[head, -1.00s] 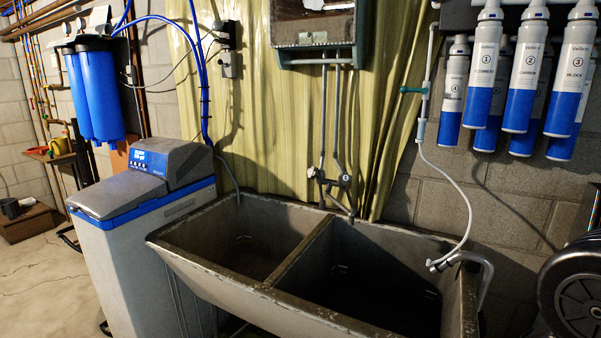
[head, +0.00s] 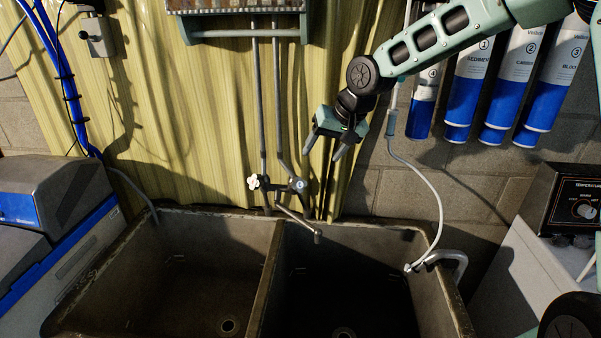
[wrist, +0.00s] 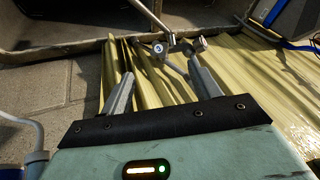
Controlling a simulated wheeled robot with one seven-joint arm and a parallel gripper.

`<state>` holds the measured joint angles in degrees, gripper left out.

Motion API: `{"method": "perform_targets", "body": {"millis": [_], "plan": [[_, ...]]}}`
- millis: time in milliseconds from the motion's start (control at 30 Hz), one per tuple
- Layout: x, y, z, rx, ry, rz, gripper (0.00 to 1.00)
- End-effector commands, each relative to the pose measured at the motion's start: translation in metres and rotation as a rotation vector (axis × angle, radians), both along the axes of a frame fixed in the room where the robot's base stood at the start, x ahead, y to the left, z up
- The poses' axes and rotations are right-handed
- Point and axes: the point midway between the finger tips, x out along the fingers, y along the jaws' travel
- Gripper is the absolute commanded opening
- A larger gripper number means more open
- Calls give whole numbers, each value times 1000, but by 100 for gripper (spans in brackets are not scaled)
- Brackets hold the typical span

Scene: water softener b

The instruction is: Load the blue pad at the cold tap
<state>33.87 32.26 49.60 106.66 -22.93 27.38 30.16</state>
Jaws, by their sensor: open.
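The tap (head: 278,184) is on the wall pipes above the double sink, with its spout pointing down to the right. Its right-hand knob has a round blue pad (head: 297,186) on its face; its left-hand handle (head: 257,182) is pale. My gripper (head: 324,150) is open and empty, above and slightly right of the blue pad, with fingers pointing down. In the wrist view the blue pad (wrist: 158,48) shows beyond and between my two fingertips (wrist: 161,70), apart from both. No contact shows.
The double sink (head: 262,285) lies below, with a divider. A yellow curtain (head: 220,120) hangs behind the tap. A white hose (head: 437,200) and several filter cartridges (head: 470,95) are to the right. A cabinet (head: 245,12) is above the tap.

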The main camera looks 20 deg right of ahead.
Motion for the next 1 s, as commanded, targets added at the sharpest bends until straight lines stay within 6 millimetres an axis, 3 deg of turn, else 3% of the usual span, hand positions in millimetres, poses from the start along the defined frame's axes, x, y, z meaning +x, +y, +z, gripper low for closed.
{"method": "perform_targets", "body": {"millis": [100,267,1000], "plan": [[14,-14,7,25,-17,-40,62],[21,-12,-5,29,-18,-45,62],[78,28,-128,27,-17,-41,62]]}}
